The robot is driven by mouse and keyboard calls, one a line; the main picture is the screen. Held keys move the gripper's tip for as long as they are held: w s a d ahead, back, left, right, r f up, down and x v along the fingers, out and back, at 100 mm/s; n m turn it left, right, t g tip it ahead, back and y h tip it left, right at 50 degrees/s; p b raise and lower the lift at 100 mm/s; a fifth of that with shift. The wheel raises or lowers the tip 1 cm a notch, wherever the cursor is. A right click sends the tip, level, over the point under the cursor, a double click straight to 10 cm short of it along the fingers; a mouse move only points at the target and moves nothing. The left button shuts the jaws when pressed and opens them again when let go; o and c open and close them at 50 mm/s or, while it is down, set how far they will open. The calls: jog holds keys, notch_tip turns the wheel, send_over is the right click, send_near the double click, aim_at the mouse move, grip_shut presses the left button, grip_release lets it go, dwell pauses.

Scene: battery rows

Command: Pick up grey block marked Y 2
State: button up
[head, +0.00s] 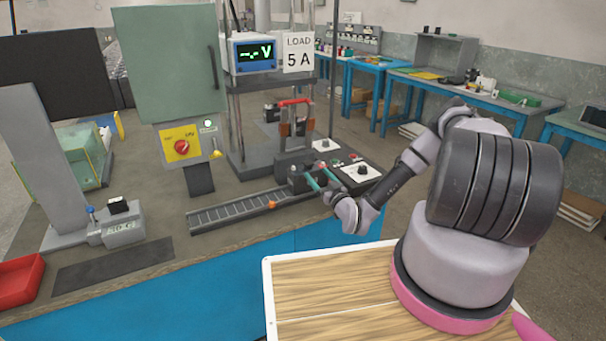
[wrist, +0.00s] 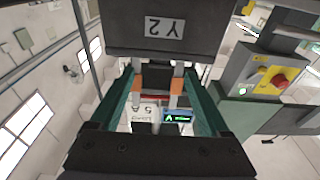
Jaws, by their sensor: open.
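The dark grey block marked Y 2 (wrist: 165,28) fills the top of the wrist view, its label upside down there. In the head view a dark block (head: 296,163) sits at the right end of the slotted rail, by my gripper; its label cannot be read from there. My gripper (head: 314,173) is open, its two teal fingers apart and pointing toward this block. In the wrist view my gripper (wrist: 160,76) has one finger on each side, the tips close to the block. I cannot tell whether they touch it. Nothing is held.
The slotted rail (head: 236,211) runs along the bench. Behind the block stands a test frame with orange contacts (head: 285,129), a voltage display (head: 252,53) and a 5 A sign (head: 298,52). A knob panel (head: 361,172) is close right. A red tray (head: 19,280) lies far left.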

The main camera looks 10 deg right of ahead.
jog(key=x, duration=1.1)
jog(key=shift+s, duration=0.1)
grip_shut()
dwell(1.1)
jog(key=shift+r, duration=0.15)
